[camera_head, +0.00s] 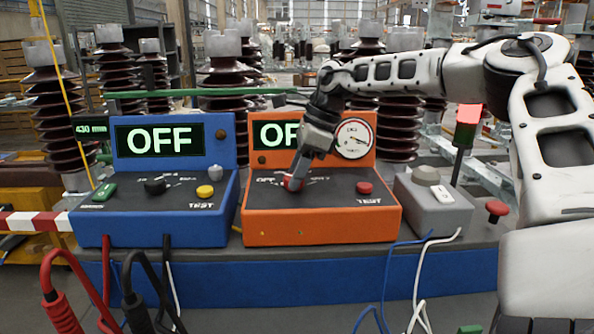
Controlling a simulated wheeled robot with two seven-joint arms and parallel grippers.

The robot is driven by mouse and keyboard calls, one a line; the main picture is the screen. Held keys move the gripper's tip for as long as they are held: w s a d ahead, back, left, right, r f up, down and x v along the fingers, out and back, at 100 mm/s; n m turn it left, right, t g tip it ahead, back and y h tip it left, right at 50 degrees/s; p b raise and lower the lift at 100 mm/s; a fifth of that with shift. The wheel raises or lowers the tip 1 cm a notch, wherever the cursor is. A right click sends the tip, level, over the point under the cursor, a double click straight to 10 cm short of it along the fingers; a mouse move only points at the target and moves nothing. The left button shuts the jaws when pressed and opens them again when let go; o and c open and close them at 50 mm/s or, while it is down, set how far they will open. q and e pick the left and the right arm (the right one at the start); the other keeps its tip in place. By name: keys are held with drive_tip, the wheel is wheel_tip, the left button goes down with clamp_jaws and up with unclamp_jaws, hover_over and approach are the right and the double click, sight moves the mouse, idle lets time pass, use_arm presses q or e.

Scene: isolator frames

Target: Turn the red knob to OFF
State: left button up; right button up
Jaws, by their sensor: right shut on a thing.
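The red knob (293,183) is on the left part of the sloped top of the orange control box (322,222). My right gripper (297,174) reaches down from above and is shut on the red knob, hiding much of it. An "OFF" label shows just left of the knob. My left gripper is not in the view.
A blue box (154,217) with an "OFF" display, black knob (155,187) and yellow button (205,191) stands at left. A red button (364,187) and gauge (354,138) are on the orange box. A grey box (432,205) stands right. Cables hang in front.

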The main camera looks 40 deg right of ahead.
drive_tip(key=o, duration=1)
drive_tip(key=v, duration=1.6)
drive_tip(key=shift+a, duration=0.1)
